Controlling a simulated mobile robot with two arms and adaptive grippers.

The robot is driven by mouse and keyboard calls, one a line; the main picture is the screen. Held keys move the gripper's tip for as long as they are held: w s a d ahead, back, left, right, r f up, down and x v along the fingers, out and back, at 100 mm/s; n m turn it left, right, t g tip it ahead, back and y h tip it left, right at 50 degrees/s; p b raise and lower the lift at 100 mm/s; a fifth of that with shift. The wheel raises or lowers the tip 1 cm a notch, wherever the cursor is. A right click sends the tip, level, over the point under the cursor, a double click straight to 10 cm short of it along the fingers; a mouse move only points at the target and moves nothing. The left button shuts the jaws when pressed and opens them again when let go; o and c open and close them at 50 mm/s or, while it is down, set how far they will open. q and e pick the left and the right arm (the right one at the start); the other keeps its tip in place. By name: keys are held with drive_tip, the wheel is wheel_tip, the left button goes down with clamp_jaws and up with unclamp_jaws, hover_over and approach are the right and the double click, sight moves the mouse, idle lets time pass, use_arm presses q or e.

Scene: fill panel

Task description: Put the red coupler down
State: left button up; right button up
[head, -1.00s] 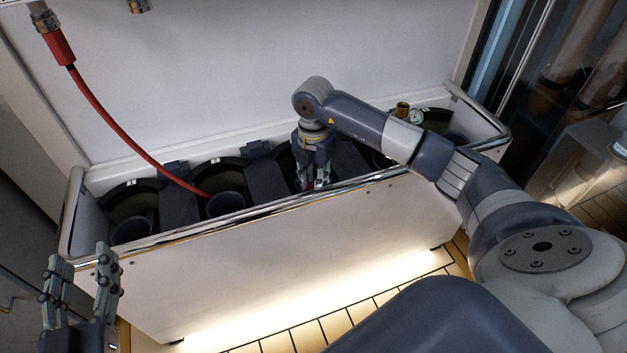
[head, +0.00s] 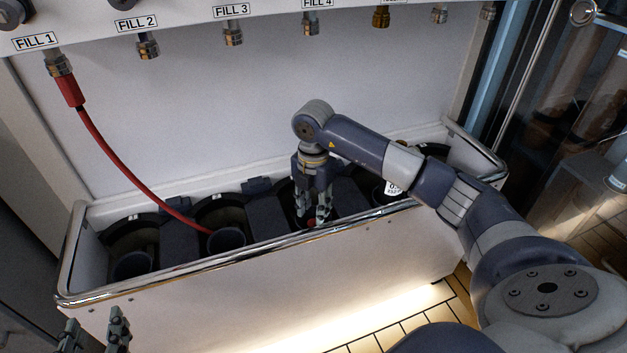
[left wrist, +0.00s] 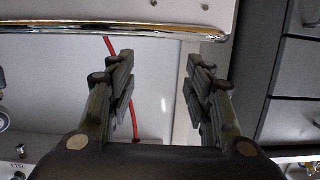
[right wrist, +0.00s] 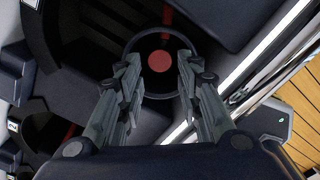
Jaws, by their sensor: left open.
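A red round end of the red coupler (right wrist: 160,61) sits inside a dark round cup (right wrist: 143,92) in the right wrist view. My right gripper (head: 313,218) points down into the trough over this cup. Its fingers are apart on either side of the red end, with visible gaps, and look open and empty. In the head view only a bit of red shows at the fingertips; the rest of the coupler is hidden in the cup. My left gripper (head: 93,328) is open and empty, in front of the trough's left end; it also shows in the left wrist view (left wrist: 160,70).
The white trough has a chrome front rim (head: 180,273) and several dark cups. A red hose (head: 125,180) runs from the FILL 1 port (head: 59,64) into a cup left of my right gripper. A row of ports lines the panel above. A white-labelled item (head: 393,188) stands right.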

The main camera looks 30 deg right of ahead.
use_arm(q)
drive_tip(key=s+a+f+g+y+p, duration=0.1)
drive_tip(key=s+a+f+g+p, duration=0.1)
drive_tip(key=s+f+g, duration=0.4)
wheel_tip(320, 180, down, 3)
drive_tip(key=shift+s+a+f+y, duration=0.1)
drive_tip(key=shift+s+a+y, duration=0.3)
drive_tip(key=shift+s+a, duration=0.25)
use_arm(e)
wheel_tip(320, 180, up, 8)
drive_tip(key=shift+r, duration=0.1)
